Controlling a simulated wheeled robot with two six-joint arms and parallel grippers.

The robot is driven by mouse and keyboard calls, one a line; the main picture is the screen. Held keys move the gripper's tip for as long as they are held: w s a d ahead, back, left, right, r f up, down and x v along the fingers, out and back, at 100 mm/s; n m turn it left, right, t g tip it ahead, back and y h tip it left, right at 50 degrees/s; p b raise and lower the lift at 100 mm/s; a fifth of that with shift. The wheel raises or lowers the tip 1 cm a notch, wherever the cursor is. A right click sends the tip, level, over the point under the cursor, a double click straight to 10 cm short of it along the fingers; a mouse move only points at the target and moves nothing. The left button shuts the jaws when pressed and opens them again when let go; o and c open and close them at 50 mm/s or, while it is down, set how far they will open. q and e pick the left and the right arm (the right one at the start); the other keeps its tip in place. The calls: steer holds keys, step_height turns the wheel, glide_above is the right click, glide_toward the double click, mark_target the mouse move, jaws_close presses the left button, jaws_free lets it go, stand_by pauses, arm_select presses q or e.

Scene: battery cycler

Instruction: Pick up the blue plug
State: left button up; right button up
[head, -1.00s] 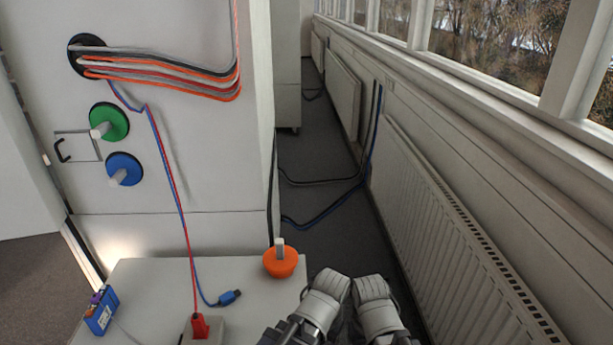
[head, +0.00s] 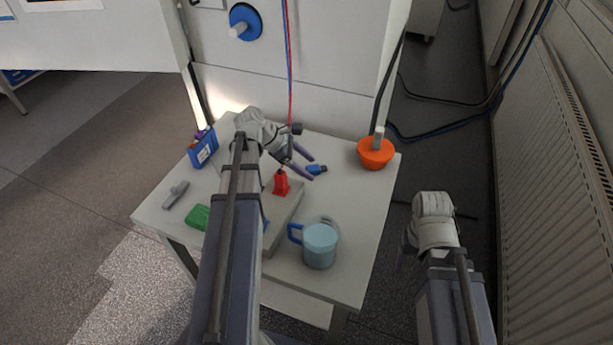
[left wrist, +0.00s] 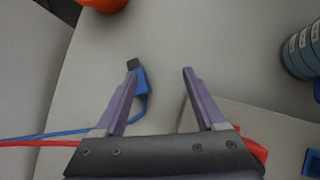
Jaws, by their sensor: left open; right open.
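The blue plug (head: 317,169) lies on the white table (head: 345,203), on the end of a blue cable. My left gripper (head: 313,167) is open and empty above the table, with its fingertips pointing at the plug. In the left wrist view the plug (left wrist: 140,79) shows beside the tip of the left-hand finger, and the gap of the left gripper (left wrist: 161,75) is to its right. I cannot tell whether the finger touches it. My right gripper (head: 402,258) hangs low to the right of the table, partly hidden by its own arm.
A red plug (head: 281,183) stands on a grey box (head: 287,207) close to my left gripper. A blue box (head: 202,150) is at the left. A radiator (head: 547,180) lines the right wall.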

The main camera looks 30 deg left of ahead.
mark_target(307, 168)
arm_select(q)
steer(key=a+n, duration=0.1)
steer(key=a, duration=0.1)
steer(key=a+n+t, duration=0.1)
steer(key=a+n, duration=0.1)
steer(key=a, duration=0.1)
steer(key=shift+a+r, duration=0.25)
steer(key=shift+a, duration=0.05)
steer(key=shift+b+x, duration=1.1)
steer(key=shift+b, duration=0.05)
steer(key=shift+w+d+f, duration=0.1)
steer(key=shift+f, duration=0.15)
steer(key=shift+r, duration=0.1)
steer(key=b+x, duration=0.3)
steer(key=a+b+x, duration=0.1)
steer(key=x, duration=0.1)
steer(key=shift+w+f, duration=0.1)
steer(key=shift+f, duration=0.15)
steer(key=shift+w+d+f, duration=0.1)
steer(key=shift+w+d, duration=0.05)
steer(key=shift+c, duration=0.3)
jaws_close()
